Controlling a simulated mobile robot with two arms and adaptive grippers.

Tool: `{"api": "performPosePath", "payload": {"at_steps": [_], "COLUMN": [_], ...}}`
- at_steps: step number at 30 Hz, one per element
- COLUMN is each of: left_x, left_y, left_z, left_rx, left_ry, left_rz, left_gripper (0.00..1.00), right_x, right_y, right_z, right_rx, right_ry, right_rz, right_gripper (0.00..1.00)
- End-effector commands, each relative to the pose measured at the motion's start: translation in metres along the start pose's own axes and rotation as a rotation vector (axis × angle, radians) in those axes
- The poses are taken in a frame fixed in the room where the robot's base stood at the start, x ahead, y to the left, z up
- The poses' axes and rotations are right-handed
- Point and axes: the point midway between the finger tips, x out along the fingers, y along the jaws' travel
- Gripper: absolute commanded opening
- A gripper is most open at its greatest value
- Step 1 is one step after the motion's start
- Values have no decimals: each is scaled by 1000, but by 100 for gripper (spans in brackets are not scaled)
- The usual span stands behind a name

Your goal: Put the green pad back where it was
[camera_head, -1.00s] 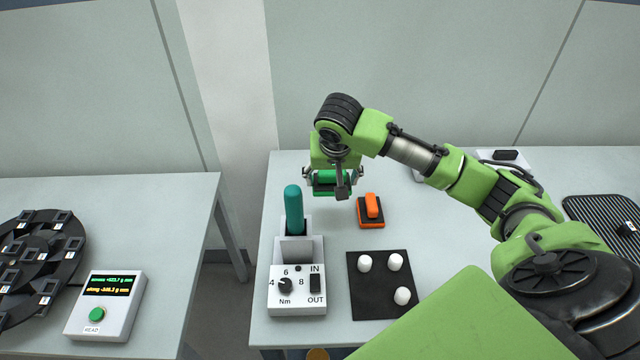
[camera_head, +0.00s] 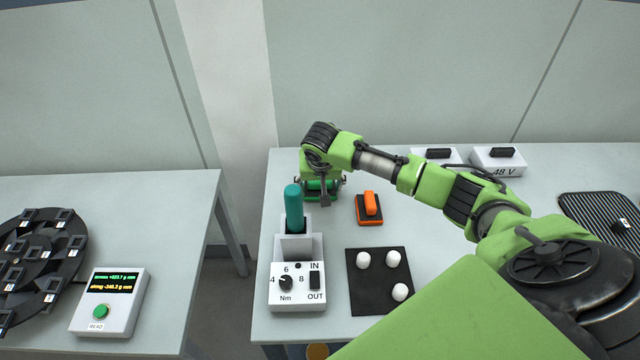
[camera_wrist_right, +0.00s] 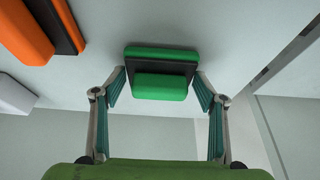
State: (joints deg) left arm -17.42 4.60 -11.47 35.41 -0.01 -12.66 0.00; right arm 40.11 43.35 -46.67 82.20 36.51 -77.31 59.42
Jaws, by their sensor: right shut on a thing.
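The green pad (camera_wrist_right: 160,72) has a green block handle on a dark-edged green base. In the head view the green pad (camera_head: 318,184) is partly hidden by my wrist. My right gripper (camera_head: 320,191) is low over the back left part of the right table, behind the teal-handled tool. In the wrist view my right gripper (camera_wrist_right: 160,86) has one finger at each side of the pad and is shut on it. I cannot tell whether the pad's base touches the table. My left gripper is not in view.
An orange pad (camera_head: 370,207) sits right of my gripper. The teal-handled tool (camera_head: 294,210) stands upright in its holder in front. A black mat (camera_head: 375,290) with white pegs lies nearer. Boxes (camera_head: 498,160) stand at the back right. A gap separates the left table (camera_head: 150,215).

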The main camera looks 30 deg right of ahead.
Motion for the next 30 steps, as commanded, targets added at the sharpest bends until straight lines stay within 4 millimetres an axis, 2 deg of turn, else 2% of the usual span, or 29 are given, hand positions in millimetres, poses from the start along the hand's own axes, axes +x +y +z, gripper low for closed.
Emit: {"api": "performPosePath", "payload": {"at_steps": [6,7,9,18,22,26,30], "left_x": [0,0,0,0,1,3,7], "left_y": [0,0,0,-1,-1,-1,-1], "left_z": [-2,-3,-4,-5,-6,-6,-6], "left_rx": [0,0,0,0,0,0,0], "left_ry": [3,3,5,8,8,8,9], "left_rz": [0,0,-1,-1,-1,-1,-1], "left_gripper": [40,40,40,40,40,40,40], "right_x": [3,3,2,2,-5,-24,-54], "right_y": [0,0,0,0,0,-1,-1], "right_z": [1,1,1,1,0,0,-1], "right_rx": [0,0,0,0,0,0,-1], "right_ry": [-1,0,0,0,0,1,3], "right_rz": [0,0,0,0,-1,-3,-4], "right_gripper": [44,71,82,82,82,82,82]}}
